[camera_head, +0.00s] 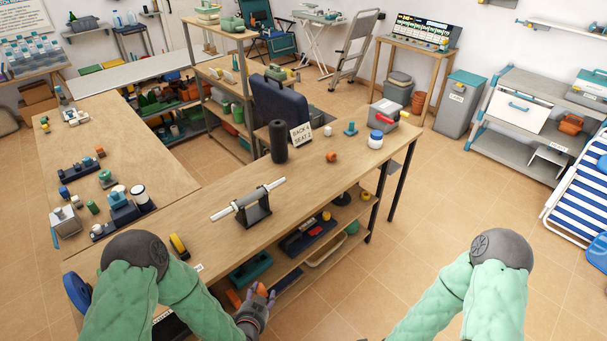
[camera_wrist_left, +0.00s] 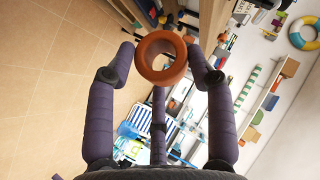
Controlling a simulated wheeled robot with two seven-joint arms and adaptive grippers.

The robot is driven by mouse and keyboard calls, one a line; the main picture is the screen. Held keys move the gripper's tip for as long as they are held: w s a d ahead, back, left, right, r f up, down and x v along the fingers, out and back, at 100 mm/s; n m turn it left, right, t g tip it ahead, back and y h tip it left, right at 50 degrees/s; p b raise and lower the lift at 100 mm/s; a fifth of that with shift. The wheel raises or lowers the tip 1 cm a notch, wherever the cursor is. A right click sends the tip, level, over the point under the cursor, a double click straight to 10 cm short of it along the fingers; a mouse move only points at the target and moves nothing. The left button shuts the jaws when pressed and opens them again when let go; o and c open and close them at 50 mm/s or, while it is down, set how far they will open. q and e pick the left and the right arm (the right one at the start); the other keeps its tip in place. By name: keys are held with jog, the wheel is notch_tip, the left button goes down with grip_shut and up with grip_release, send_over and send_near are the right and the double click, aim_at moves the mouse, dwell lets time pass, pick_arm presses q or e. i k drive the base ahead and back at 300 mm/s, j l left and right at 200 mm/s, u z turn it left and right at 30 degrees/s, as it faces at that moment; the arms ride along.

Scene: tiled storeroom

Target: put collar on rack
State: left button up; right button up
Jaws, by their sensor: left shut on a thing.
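My left gripper (camera_head: 257,302) is at the front edge of the workbench, low beside its shelves. It is shut on an orange collar (camera_head: 261,290). In the left wrist view the collar (camera_wrist_left: 161,57) is a thick ring with an open hole, pinched between the fingertips of the left gripper (camera_wrist_left: 163,70). A rack (camera_head: 252,206), a dark grey stand with a pale horizontal rod, stands on the bench, beyond and above the gripper and apart from it. Both rod ends look bare. My right arm shows at the lower right; its gripper is out of view.
On the workbench (camera_head: 310,185) are a black cylinder (camera_head: 278,141), a small sign (camera_head: 301,134), another orange piece (camera_head: 331,157), a blue-and-white jar (camera_head: 375,139) and a grey box (camera_head: 395,117). A yellow-and-black roll (camera_head: 178,245) lies near the left arm. The bench top around the rack is mostly clear.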

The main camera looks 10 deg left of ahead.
aim_at(321, 161)
jog(key=i+l+u, duration=0.1)
jog(key=i+l, duration=0.15)
jog(key=l, duration=0.15)
jog(key=i+l, duration=0.25)
jog(key=l, duration=0.15)
jog(key=i+l+u, duration=0.25)
jog(key=i+l, duration=0.2)
jog(key=l, duration=0.35)
